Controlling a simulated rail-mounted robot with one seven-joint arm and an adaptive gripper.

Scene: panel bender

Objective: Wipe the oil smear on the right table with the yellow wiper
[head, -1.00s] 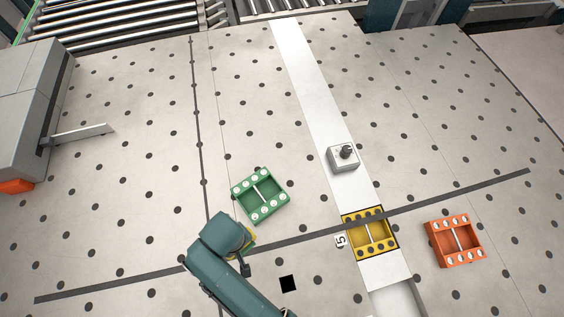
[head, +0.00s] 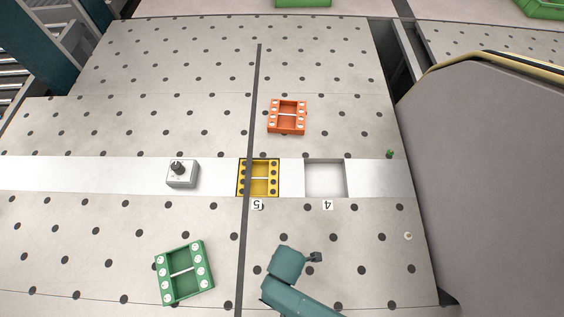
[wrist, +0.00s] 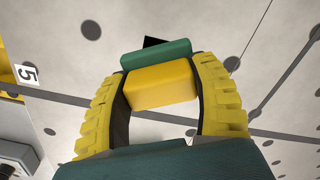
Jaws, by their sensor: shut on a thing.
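The yellow wiper (wrist: 160,85), a yellow block with a dark green part (wrist: 156,53) along its far side, is between the ridged yellow fingers of my gripper (wrist: 158,80) in the wrist view. My gripper is shut on it. I cannot tell whether the wiper touches the table.
The perforated table (head: 180,65) holds a yellow tray (head: 258,166) at label 5, an empty recess (head: 325,177) at label 4, a green tray (head: 182,271), an orange tray (head: 287,104) and a grey knob box (head: 182,176). A large grey housing (head: 490,190) stands at right.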

